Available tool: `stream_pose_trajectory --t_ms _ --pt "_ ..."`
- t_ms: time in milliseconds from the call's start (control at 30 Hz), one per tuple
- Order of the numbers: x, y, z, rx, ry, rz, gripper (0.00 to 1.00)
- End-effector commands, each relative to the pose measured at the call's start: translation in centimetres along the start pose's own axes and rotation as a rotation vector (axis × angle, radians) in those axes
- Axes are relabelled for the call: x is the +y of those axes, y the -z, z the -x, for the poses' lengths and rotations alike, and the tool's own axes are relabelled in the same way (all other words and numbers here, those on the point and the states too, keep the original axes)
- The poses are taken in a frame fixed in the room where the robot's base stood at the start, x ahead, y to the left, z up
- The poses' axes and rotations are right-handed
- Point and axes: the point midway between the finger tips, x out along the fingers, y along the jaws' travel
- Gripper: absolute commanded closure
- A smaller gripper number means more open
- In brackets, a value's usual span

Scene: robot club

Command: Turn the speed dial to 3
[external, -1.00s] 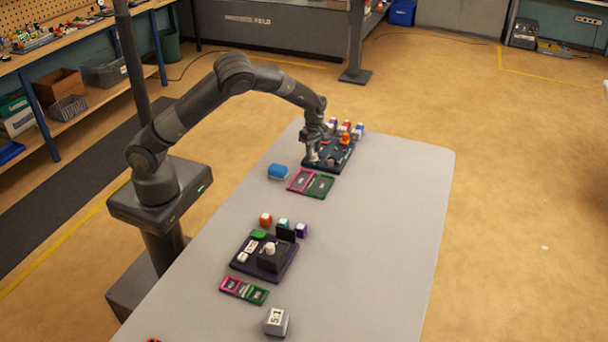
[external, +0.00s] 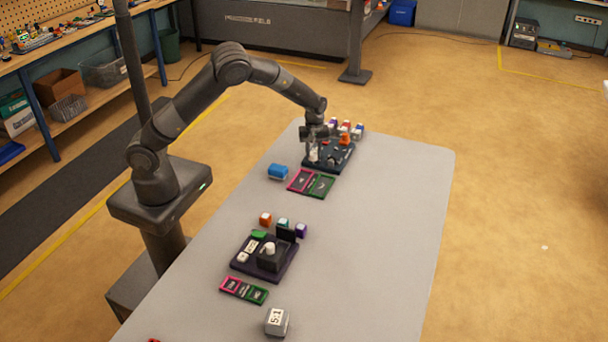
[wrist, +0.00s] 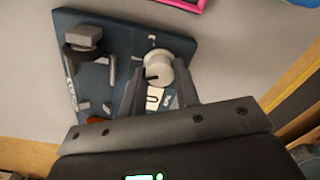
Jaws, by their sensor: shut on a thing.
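A dark blue panel (external: 320,165) lies at the far end of the grey table; it also shows in the wrist view (wrist: 115,22). On it is a pale round dial (wrist: 158,70) with a dark notch and light tick marks around it. My gripper (wrist: 158,82) is shut on this dial, one finger on each side. In the external view my gripper (external: 313,147) points down over the panel, above the pale dial (external: 313,155).
The panel also carries a grey handle on a black round base (wrist: 84,38) and an orange part (external: 345,140). Coloured blocks (external: 358,131) stand behind it. A purple panel (external: 283,268) lies nearer.

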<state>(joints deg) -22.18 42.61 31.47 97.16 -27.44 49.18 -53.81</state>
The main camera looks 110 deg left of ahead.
Motion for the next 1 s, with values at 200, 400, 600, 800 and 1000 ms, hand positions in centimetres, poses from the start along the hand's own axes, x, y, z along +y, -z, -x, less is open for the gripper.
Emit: stream_pose_trajectory --t_ms 200,400,600,800,1000 --pt "0.03 0.12 0.06 0.004 -0.002 -0.205 0.94" --pt "0.04 0.06 0.05 0.007 -0.002 -0.395 0.94" --pt "0.07 0.08 0.08 0.012 -0.003 -0.585 0.94" --pt "0.08 0.05 0.06 0.015 -0.002 -0.774 0.94" --pt "0.08 0.03 0.05 0.018 -0.002 -0.964 0.94"
